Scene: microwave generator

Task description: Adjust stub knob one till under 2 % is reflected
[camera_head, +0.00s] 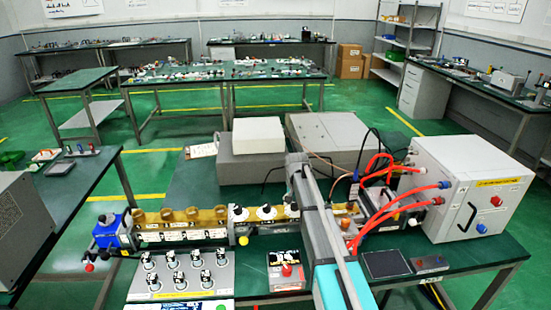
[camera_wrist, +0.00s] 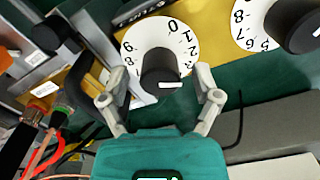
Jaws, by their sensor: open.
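In the wrist view, a black stub knob (camera_wrist: 160,68) stands on a round white number dial (camera_wrist: 140,38). My gripper (camera_wrist: 160,90) is open, with one finger on each side of this knob and gaps visible between them. The knob hides part of the dial, and a white mark shows on its near edge. A second black knob (camera_wrist: 298,24) stands on its own dial at the upper right. In the head view, white-dialled knobs (camera_head: 239,213) and (camera_head: 266,212) line the brass waveguide (camera_head: 210,214); my arm hides part of that row. I cannot read any reflected-power value.
A white generator box (camera_head: 470,190) with red hoses (camera_head: 375,235) stands right of my arm. Grey boxes (camera_head: 330,140) stand behind the waveguide. A panel of several black meters or knobs (camera_head: 180,275) and a red-button box (camera_head: 287,272) lie in front. A dark flat pad (camera_head: 386,263) lies at the right.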

